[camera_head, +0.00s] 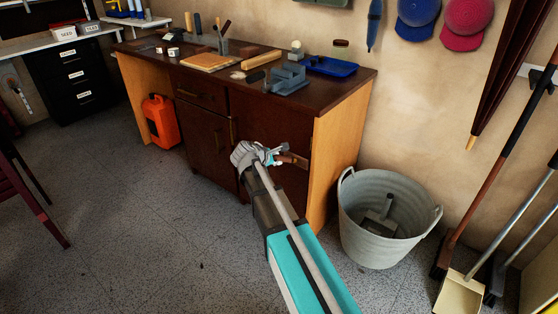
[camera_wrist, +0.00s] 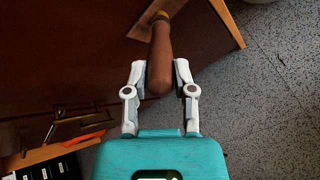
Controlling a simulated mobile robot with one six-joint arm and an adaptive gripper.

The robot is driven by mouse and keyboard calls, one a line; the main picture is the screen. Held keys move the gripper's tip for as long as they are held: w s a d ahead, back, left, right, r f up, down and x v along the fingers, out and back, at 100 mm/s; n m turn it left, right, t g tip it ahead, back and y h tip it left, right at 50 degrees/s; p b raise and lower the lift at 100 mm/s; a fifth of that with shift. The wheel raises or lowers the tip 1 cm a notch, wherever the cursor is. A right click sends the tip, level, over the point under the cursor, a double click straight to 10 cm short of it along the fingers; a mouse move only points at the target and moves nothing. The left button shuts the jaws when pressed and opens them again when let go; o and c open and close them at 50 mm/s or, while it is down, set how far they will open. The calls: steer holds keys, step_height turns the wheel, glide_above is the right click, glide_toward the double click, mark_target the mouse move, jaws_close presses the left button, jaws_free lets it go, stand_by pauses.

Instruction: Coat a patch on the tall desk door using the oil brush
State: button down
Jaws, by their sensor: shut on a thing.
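My gripper (camera_head: 274,155) (camera_wrist: 160,74) is shut on the brown wooden handle of the oil brush (camera_wrist: 160,48) and sits in front of the desk's right side. The brush also shows in the head view (camera_head: 291,159), its handle at the fingers. The tall desk door (camera_head: 262,122) is dark red-brown and partly hidden by my arm. Its surface fills the upper left of the wrist view (camera_wrist: 65,55). A lighter brown area (camera_wrist: 205,32) lies beside the brush.
The desk top (camera_head: 232,84) holds a vise (camera_head: 287,78), a blue tray (camera_head: 332,66) and a wooden board (camera_head: 210,61). A grey metal tub (camera_head: 385,225) stands right of the desk. An orange canister (camera_head: 161,121) stands at left. The floor (camera_head: 150,240) in front is clear.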

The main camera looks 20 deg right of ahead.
steer(key=shift+w+a, duration=0.5)
steer(key=shift+w, duration=0.35)
steer(key=shift+w+a, duration=1.2)
steer(key=shift+w, duration=0.2)
steer(key=shift+s+a, duration=0.1)
steer(key=shift+s, duration=0.05)
steer(key=shift+s+a, duration=0.85)
steer(key=shift+a, duration=0.3)
steer(key=shift+s+a, duration=0.8)
steer(key=shift+a, duration=0.35)
